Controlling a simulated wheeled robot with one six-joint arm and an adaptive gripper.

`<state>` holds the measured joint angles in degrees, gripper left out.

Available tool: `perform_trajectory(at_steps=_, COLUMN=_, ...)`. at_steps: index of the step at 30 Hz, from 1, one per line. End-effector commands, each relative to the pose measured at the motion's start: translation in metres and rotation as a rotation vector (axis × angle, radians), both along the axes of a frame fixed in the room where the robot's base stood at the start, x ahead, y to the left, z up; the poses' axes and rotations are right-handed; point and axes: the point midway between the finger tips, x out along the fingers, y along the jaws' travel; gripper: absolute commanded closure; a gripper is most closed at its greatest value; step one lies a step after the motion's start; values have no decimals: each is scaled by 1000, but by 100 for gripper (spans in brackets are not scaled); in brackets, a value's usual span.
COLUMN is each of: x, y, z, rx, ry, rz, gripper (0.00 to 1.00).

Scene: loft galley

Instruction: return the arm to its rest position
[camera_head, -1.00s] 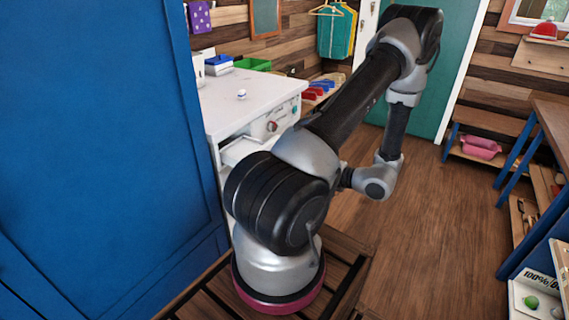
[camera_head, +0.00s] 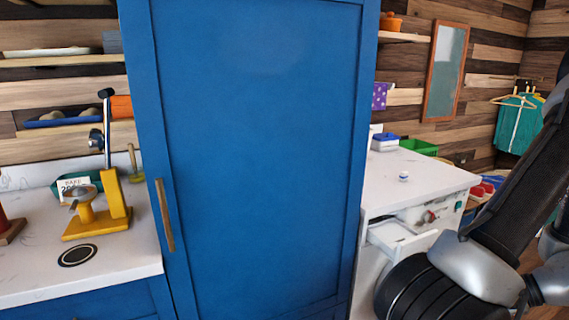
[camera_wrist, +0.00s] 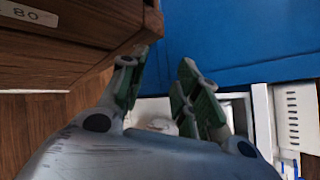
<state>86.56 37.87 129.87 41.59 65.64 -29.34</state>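My gripper (camera_wrist: 163,62) shows in the wrist view with its two green-padded fingers apart and nothing held between the tips. A wooden edge is close on its left and a blue panel lies beyond the tips. In the head view my arm runs up the right edge of the picture, bent, and the gripper is out of that view.
A tall blue cabinet (camera_head: 258,150) fills the middle. To its right a white washer-like unit (camera_head: 425,190) has an open drawer (camera_head: 400,238). A counter (camera_head: 110,255) with a yellow device (camera_head: 90,215) is at left. A wooden block (camera_wrist: 70,50) is near the gripper.

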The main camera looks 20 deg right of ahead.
Motion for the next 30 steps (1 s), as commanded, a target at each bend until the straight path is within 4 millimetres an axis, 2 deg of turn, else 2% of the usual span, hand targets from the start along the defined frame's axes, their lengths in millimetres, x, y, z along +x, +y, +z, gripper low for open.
perform_trajectory(at_steps=1, x=0, y=5, z=13, rx=-36, ry=52, rz=78, gripper=68)
perform_trajectory(at_steps=8, x=4, y=20, z=74, rx=-305, ry=278, rz=435, gripper=68)
perform_trajectory(at_steps=14, x=28, y=30, z=132, rx=-657, ry=316, rz=709, gripper=68)
perform_trajectory(at_steps=20, x=60, y=60, z=191, rx=-1031, ry=161, rz=977, gripper=68)
perform_trajectory(at_steps=24, x=77, y=98, z=227, rx=-1236, ry=-42, rz=1121, gripper=68)
perform_trajectory(at_steps=27, x=86, y=124, z=245, rx=-1318, ry=-186, rz=1177, gripper=68)
perform_trajectory(at_steps=30, x=91, y=142, z=257, rx=-1360, ry=-287, rz=1219, gripper=68)
